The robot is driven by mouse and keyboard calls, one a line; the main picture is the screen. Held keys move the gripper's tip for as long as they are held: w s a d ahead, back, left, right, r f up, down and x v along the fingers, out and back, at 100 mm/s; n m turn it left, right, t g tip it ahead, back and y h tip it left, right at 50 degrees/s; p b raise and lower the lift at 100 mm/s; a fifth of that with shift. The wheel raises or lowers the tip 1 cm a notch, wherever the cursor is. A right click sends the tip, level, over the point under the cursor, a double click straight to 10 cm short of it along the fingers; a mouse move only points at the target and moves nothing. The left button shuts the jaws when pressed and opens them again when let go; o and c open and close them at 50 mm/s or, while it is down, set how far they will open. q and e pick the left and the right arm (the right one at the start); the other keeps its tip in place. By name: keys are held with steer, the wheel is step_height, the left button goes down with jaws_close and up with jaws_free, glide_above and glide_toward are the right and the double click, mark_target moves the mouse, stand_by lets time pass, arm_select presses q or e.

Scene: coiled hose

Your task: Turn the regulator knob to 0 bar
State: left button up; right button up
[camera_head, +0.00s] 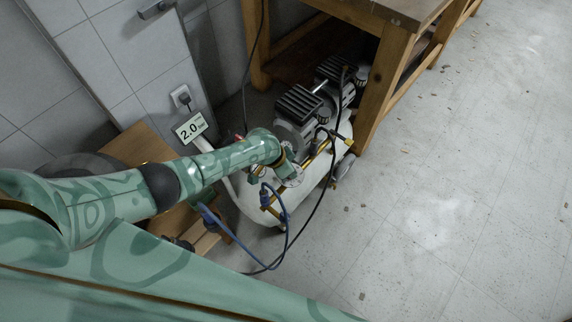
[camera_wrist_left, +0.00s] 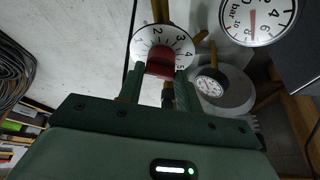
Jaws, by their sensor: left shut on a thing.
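The red regulator knob (camera_wrist_left: 160,62) sits on a round white dial (camera_wrist_left: 148,38) with black numbers in the left wrist view. Numbers 1 to 5 are readable; the finger side of the dial is partly covered. My left gripper (camera_wrist_left: 159,76) is shut on the knob, with a finger on each side. I cannot tell clearly which number the knob points to. There my left gripper (camera_head: 287,172) is at the compressor's near side, and the knob cannot be made out. My right gripper is not in view.
The compressor's white tank (camera_head: 253,203) stands on the floor beside a wooden bench (camera_head: 385,70). Blue and black hoses hang around it. A large gauge (camera_wrist_left: 258,18) and a small gauge (camera_wrist_left: 210,87) are close to the dial.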

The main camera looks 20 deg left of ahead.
arm_select(q)
steer(key=shift+s+d+n+t+y+p, duration=0.1)
steer(key=shift+n+t+y+p, duration=0.15)
steer(key=shift+n+p, duration=0.55)
steer(key=shift+d+n+t+y+p, duration=0.15)
steer(key=shift+n+y+p, duration=0.2)
steer(key=shift+n, duration=0.75)
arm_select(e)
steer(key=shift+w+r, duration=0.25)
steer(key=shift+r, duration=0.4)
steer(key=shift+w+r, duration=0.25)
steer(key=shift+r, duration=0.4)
arm_select(q)
steer(key=shift+a, duration=0.1)
steer(key=o, duration=1)
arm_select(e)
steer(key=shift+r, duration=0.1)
arm_select(q)
steer(key=p+v, duration=1.3)
steer(key=v, duration=0.3)
steer(key=shift+s+r, duration=0.1)
steer(key=shift+s, duration=0.05)
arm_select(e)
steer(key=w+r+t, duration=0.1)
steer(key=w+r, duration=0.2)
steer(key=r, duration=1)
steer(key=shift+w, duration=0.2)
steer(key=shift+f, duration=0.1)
